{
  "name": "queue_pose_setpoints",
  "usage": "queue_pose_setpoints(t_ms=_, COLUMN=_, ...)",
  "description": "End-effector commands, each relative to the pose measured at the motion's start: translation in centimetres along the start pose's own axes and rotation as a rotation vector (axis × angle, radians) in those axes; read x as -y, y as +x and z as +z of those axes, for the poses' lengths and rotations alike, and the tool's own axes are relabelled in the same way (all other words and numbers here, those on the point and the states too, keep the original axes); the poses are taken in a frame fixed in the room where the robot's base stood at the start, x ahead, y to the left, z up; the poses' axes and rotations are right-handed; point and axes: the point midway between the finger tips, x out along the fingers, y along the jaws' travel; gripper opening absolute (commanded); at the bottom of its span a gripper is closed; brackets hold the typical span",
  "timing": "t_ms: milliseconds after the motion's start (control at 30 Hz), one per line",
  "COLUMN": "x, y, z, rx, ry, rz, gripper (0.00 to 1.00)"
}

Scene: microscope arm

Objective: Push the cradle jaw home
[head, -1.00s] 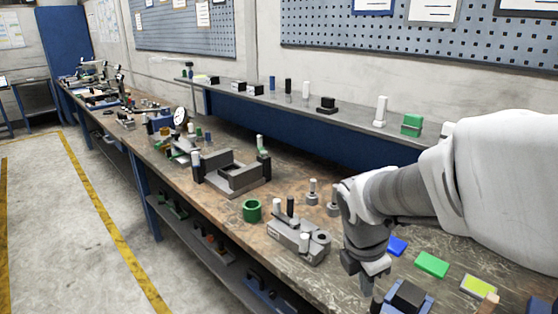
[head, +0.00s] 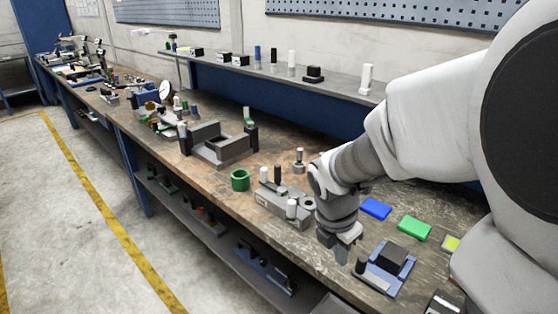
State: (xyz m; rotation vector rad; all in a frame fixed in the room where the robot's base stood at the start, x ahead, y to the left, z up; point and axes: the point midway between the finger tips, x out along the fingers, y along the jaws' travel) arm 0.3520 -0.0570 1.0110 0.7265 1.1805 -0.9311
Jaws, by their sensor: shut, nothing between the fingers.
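My gripper (head: 341,254) points down at the front of the bench, its fingers shut with nothing seen between them. Just right of it is a low blue fixture (head: 380,273) with a black block (head: 394,255) on top and a dark upright post (head: 360,265) at its near left. The fingertips look close to the post; I cannot tell whether they touch. Which of these holds the cradle jaw is not clear from this view.
A grey block with pegs (head: 283,203) stands just left of my gripper, and a green ring (head: 240,180) farther left. A blue pad (head: 376,208) and a green pad (head: 414,228) lie behind the blue fixture. A raised shelf (head: 290,82) runs along the back.

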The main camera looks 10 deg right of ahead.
Motion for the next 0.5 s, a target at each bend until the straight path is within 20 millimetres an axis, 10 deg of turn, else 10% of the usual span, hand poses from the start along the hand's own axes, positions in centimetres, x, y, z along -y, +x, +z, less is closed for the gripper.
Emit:
queue_pose_setpoints(t_ms=333, x=0.1, y=7.9, z=-0.2, rx=-0.003, ry=0.000, rz=-0.004, gripper=0.00)
queue_pose_setpoints(t_ms=500, x=0.0, y=8.3, z=2.4, rx=0.000, ry=0.005, rz=-0.001, gripper=0.00)
